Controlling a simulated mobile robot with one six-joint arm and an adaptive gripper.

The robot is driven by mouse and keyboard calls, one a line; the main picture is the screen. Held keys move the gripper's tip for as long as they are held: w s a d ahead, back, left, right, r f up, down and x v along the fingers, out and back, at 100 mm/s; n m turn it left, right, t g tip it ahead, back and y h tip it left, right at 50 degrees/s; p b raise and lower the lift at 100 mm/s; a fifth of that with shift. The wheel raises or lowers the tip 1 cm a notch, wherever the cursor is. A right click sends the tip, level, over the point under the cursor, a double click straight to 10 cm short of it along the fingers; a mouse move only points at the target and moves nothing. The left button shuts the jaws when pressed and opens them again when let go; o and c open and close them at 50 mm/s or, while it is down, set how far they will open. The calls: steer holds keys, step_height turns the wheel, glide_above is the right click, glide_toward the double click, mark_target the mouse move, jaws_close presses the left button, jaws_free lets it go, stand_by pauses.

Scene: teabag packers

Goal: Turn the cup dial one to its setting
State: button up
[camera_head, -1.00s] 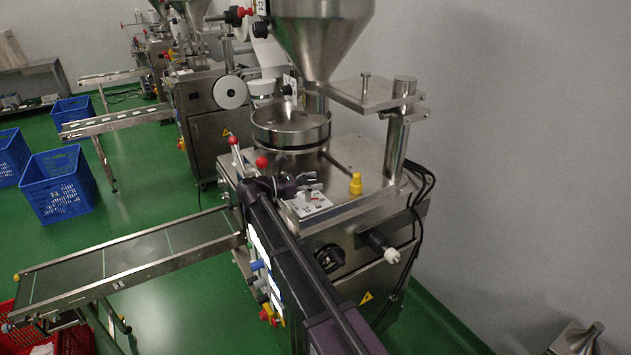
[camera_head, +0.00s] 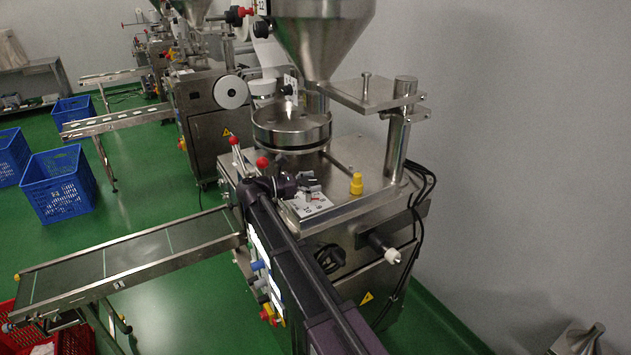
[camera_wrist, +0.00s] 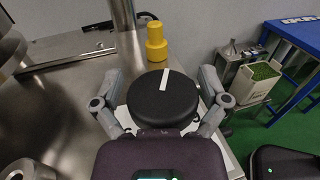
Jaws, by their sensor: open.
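In the wrist view, a round black dial (camera_wrist: 163,97) with a white pointer line fills the space between my gripper's fingers. The line points up and slightly right. My gripper (camera_wrist: 160,80) is open, with one grey finger on each side of the dial; whether they touch it I cannot tell. A white plate (camera_wrist: 234,163) shows partly beneath. In the head view, my gripper (camera_head: 308,183) is above the marked white plate (camera_head: 312,206) on the machine top, and I cannot clearly make out the dial there.
A yellow fitting (camera_head: 356,184) stands close to the dial, also in the wrist view (camera_wrist: 156,42). A steel post (camera_head: 397,130), a round bowl (camera_head: 291,128) and red-knobbed levers (camera_head: 262,162) surround the spot. A conveyor (camera_head: 130,262) extends left.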

steer(key=v, duration=1.2)
steer(key=shift+d, duration=0.15)
